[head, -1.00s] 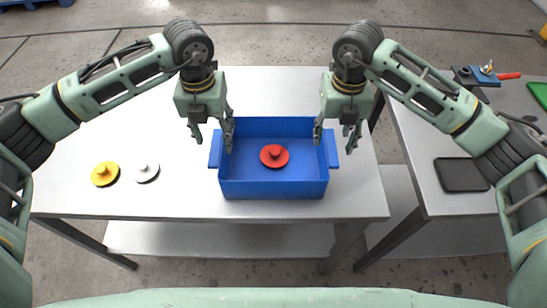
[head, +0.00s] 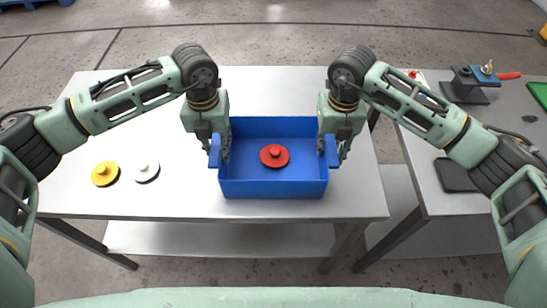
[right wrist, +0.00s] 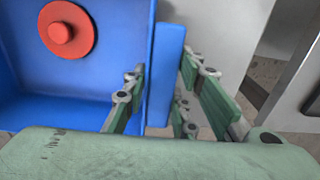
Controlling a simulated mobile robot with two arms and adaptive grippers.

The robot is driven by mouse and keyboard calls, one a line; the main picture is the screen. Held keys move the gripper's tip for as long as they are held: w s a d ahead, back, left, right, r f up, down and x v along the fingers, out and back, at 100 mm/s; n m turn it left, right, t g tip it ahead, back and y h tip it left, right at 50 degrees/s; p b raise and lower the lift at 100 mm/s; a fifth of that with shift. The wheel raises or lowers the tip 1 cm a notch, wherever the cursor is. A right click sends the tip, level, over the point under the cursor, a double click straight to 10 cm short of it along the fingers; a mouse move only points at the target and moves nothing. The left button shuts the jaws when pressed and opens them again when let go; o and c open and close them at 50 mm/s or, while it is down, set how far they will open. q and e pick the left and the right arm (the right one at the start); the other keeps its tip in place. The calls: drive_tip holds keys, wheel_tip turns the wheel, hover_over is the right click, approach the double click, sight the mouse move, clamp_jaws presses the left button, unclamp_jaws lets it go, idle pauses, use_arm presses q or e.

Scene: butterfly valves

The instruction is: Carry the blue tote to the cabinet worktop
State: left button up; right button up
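The blue tote (head: 275,187) stands upright on the metal table (head: 120,205). A red disc with a knob (head: 274,155) lies inside it; the disc also shows in the right wrist view (right wrist: 66,30). My left gripper (head: 216,150) is open, with its fingers on either side of the tote's left handle. My right gripper (head: 332,150) is open around the right handle. In the right wrist view, this handle (right wrist: 166,75) stands between the right gripper's fingers (right wrist: 163,85), with gaps showing. I cannot tell which surface is the cabinet worktop.
A yellow disc (head: 105,174) and a white disc (head: 146,172) lie left of the tote. Across a gap on the right, a second grey worktop (head: 455,203) holds a dark tray (head: 458,175) and a blue valve fixture with a red handle (head: 478,76).

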use_arm(q)
clamp_jaws()
use_arm(e)
clamp_jaws()
use_arm(q)
drive_tip(key=shift+r, duration=0.1)
use_arm(e)
drive_tip(key=shift+r, duration=0.15)
